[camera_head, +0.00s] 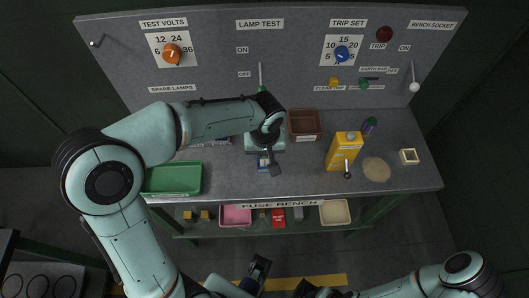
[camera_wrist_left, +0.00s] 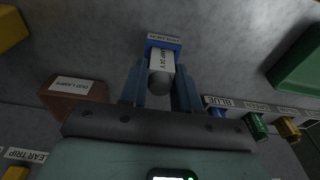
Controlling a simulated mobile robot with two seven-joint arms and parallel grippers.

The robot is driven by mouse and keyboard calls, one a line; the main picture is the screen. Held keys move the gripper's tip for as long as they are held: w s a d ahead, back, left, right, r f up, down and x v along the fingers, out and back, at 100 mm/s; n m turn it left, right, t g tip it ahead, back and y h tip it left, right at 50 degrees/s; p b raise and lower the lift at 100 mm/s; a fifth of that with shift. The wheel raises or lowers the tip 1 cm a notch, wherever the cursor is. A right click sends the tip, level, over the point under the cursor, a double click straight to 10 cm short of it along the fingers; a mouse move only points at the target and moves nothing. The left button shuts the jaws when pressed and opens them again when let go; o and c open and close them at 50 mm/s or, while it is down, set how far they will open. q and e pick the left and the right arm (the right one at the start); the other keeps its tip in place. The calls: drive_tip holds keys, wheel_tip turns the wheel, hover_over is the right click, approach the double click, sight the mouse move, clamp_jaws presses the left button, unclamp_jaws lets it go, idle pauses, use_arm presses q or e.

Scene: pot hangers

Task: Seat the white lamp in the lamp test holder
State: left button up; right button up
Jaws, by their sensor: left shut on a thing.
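My left gripper (camera_wrist_left: 160,92) is shut on the white lamp (camera_wrist_left: 160,66), which shows between two blue fingers in the left wrist view. The lamp has a grey rounded end toward the camera and a printed label on its side. A blue block with a label, which looks like the lamp test holder (camera_wrist_left: 164,42), lies directly beyond the lamp. The lamp overlaps it in this view, so I cannot tell whether they touch. In the head view the left gripper (camera_head: 266,152) is over the bench, and its wrist hides the lamp.
A brown dud-lamp box (camera_head: 304,123) stands right of the gripper, with a yellow carton (camera_head: 344,150) farther right. A green tray (camera_head: 173,179) sits at front left. Colored lamps (camera_wrist_left: 256,126) are close by. Part of my right arm (camera_head: 460,272) shows at lower right.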

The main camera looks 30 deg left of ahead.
sight(265, 166)
use_arm(q)
drive_tip(key=shift+f, duration=0.2)
drive_tip(key=o, duration=1)
drive_tip(key=shift+o, duration=0.2)
drive_tip(key=shift+r, duration=0.1)
drive_tip(key=shift+r, duration=0.2)
wheel_tip(265, 166, up, 12)
drive_tip(key=s+p, duration=0.1)
drive_tip(key=p, duration=0.1)
drive_tip(key=shift+d, duration=0.4)
drive_tip(key=shift+s+f, duration=0.15)
